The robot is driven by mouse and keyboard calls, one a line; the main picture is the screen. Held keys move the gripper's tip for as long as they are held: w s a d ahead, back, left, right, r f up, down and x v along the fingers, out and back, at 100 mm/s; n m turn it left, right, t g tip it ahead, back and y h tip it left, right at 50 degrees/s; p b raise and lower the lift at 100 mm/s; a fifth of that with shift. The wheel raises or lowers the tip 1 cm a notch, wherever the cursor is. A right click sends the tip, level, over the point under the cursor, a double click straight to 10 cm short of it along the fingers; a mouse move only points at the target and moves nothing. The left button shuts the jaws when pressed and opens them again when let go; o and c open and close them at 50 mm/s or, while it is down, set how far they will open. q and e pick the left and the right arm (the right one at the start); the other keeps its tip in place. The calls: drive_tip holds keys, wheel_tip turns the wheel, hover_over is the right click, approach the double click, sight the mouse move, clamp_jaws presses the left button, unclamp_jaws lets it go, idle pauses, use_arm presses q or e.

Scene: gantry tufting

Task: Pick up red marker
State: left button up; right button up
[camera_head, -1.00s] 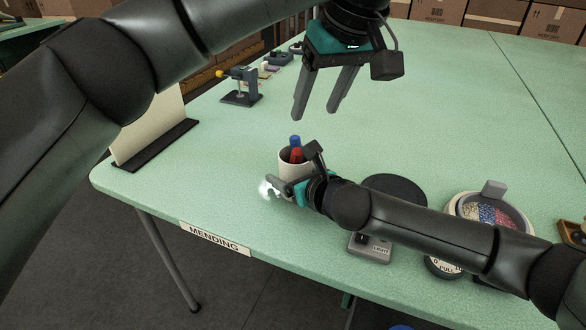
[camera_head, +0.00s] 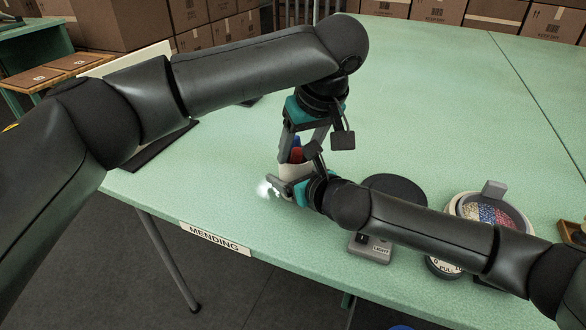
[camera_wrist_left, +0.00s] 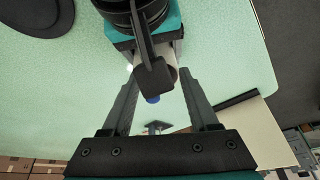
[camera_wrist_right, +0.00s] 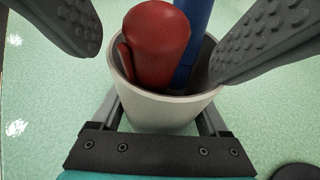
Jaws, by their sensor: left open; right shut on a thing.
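The red marker (camera_head: 296,155) stands in a pale cup (camera_head: 293,171) beside a blue marker (camera_head: 296,141). In the right wrist view, the red marker (camera_wrist_right: 158,45) leans at the cup's near left rim with the blue marker (camera_wrist_right: 190,45) behind it. My left gripper (camera_head: 303,145) is open, pointing down over the cup. Its two fingers show at the top of the right wrist view, one each side of the markers, apart from the red one. My right gripper (camera_wrist_right: 162,118) is shut on the cup, low on its sides.
A dark round disc (camera_head: 396,188) and a grey light switch box (camera_head: 370,247) lie right of the cup, under my right arm. A round tub of colored bits (camera_head: 490,212) stands farther right. A board on a black base (camera_head: 150,150) is at left. The table's far side is clear.

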use_arm(q)
clamp_jaws()
idle(0.4)
idle(0.9)
